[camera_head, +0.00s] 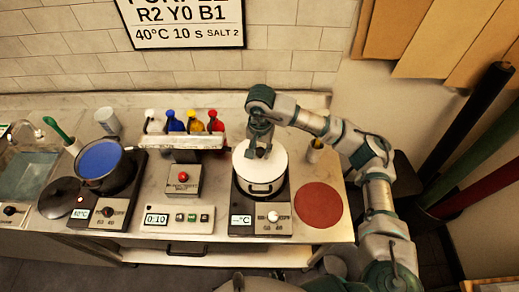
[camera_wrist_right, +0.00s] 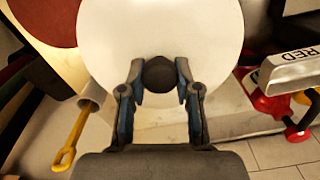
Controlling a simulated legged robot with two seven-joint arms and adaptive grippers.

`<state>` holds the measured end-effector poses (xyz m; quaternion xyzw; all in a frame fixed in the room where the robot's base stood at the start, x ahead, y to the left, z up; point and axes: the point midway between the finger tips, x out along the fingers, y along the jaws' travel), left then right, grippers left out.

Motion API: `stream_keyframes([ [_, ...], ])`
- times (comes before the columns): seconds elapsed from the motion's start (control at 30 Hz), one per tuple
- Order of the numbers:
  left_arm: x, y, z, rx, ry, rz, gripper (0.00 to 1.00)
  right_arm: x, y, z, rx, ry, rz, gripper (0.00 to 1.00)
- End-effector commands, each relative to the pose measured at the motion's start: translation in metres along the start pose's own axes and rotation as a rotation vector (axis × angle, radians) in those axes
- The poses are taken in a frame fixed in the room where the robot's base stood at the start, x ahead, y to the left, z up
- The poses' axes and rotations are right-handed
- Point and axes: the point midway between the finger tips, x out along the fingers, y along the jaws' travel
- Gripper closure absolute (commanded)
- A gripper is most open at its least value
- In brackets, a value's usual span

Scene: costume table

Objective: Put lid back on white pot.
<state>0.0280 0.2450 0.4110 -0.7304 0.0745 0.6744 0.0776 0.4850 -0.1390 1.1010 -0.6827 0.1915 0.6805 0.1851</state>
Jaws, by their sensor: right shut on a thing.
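The round white lid (camera_head: 270,160) lies over the white pot (camera_head: 246,181), which stands on the right-hand hot plate. The pot's dark front handle shows below the lid's edge. I cannot tell whether the lid rests fully on the rim or is just above it. My right gripper (camera_head: 262,152) comes down from above and is shut on the lid's black knob. In the right wrist view, the black knob (camera_wrist_right: 160,74) sits between the fingertips, with the white lid (camera_wrist_right: 160,28) filling the view behind it. My left gripper is not in view.
A red-brown round mat (camera_head: 318,205) lies right of the hot plate (camera_head: 245,225). A rack of coloured bottles (camera_head: 184,142) stands to the left. Farther left are a blue-filled pot (camera_head: 100,158) and a dark lid (camera_head: 59,197). A small cup (camera_head: 315,150) stands behind the mat.

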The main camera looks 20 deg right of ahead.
Motion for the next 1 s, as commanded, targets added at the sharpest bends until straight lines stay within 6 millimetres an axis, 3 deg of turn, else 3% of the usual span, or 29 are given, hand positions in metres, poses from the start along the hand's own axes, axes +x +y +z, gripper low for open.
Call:
stream_keyframes([
  [1.0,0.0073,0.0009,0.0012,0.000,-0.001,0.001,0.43,0.0013,-0.0007,0.0003,0.000,0.000,0.000,1.00],
])
